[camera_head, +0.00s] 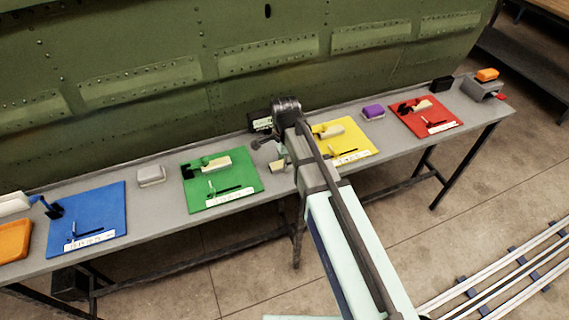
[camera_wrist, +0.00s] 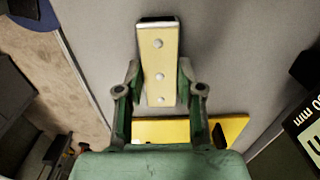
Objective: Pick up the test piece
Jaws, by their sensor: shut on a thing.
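The test piece (camera_wrist: 158,52) is a cream-yellow strip with three round rivet heads in a row and a dark far end. In the wrist view it sits between the two fingers of my gripper (camera_wrist: 158,98), which is shut on its sides. In the head view my gripper (camera_head: 268,152) is over the bench between the green and yellow mats. A small cream part of the test piece (camera_head: 278,166) shows below it. My arm hides some of the bench there, and I cannot tell whether the piece touches the bench.
The grey bench (camera_head: 160,205) runs along the green riveted fuselage (camera_head: 150,60). It bears blue (camera_head: 95,215), green (camera_head: 220,190), yellow (camera_head: 350,145) and red (camera_head: 435,120) mats. A black labelled box (camera_head: 262,124) stands behind my gripper.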

